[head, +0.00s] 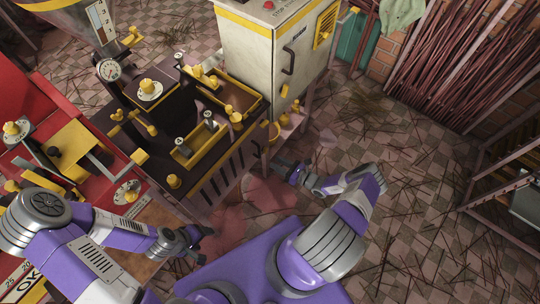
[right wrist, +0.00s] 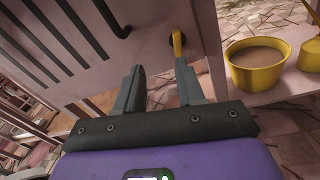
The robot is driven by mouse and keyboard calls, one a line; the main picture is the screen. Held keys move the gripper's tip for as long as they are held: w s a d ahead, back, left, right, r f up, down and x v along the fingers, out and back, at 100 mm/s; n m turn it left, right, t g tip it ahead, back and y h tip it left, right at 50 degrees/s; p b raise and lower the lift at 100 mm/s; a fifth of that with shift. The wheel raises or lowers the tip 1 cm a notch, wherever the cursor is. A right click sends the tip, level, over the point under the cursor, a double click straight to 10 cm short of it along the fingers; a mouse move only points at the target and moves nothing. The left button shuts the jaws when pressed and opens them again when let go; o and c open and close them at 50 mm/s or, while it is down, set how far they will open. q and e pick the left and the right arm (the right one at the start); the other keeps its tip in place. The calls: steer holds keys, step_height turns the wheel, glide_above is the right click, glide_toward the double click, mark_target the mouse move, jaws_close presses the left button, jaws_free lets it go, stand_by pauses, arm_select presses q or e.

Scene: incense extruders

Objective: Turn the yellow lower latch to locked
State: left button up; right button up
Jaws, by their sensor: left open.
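The yellow lower latch (right wrist: 177,44) shows in the right wrist view as a narrow upright lever at a dark opening in the pinkish panel (right wrist: 200,30). My right gripper (right wrist: 160,66) is open and empty in front of that panel, fingers apart. The latch appears just past the tip of the right-hand finger; whether they touch I cannot tell. In the head view my right gripper (head: 283,167) is low beside the machine's right side, and I cannot clearly make out the latch there. My left gripper (head: 188,245) is open and empty in front of the machine.
A yellow bucket of brown stuff (right wrist: 257,68) stands on a shelf right of the latch. A dark handle (right wrist: 113,20) and vent slots lie left of it. A cream cabinet (head: 262,45) stands behind. The tiled floor at right is mostly open, with scattered sticks.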

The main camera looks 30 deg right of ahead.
mark_target(265, 150)
steer(key=w+m+t+h+b, duration=0.1)
steer(key=w, duration=0.5)
steer(key=shift+w+a, duration=0.3)
steer(key=shift+w, duration=0.05)
steer(key=shift+f, duration=0.1)
steer(key=shift+c, duration=0.3)
jaws_close()
